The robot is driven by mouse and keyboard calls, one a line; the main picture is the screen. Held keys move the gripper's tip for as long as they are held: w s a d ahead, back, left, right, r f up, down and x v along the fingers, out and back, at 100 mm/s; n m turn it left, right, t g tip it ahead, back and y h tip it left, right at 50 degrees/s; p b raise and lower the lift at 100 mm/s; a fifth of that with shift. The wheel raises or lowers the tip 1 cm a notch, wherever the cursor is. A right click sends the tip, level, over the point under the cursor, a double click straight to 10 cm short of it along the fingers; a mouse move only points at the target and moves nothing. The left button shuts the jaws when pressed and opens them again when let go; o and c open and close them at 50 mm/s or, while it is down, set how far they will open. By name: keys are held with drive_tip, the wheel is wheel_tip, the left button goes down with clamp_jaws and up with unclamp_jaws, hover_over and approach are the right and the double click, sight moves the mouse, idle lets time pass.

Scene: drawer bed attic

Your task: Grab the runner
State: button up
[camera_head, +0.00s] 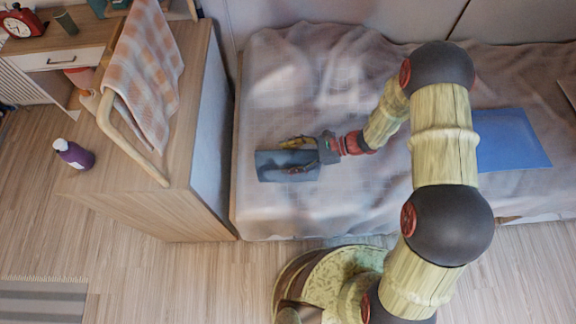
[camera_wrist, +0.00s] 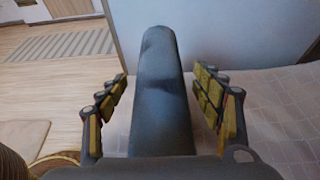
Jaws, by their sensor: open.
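A long blue-grey item (camera_head: 270,166) with a smooth rounded surface lies at the left part of the bed; it may be the runner, but I cannot tell for sure. My gripper (camera_head: 297,156) is at its right end, with a finger on either side. In the wrist view the item (camera_wrist: 160,85) stretches away between the two fingers of my gripper (camera_wrist: 168,88). The fingers are open, with a visible gap on both sides of the item. The near end of the item is hidden by the gripper's body.
The bed's crumpled cover (camera_head: 290,85) surrounds the item. A wooden cabinet (camera_head: 190,110) stands close on the left, with a checked cloth (camera_head: 145,70) over it. A blue flat piece (camera_head: 510,140) lies at right. A purple bottle (camera_head: 76,155) and striped rug (camera_head: 40,305) are left.

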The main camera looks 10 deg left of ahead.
drive_tip(key=c, duration=0.3)
drive_tip(key=c, duration=1.4)
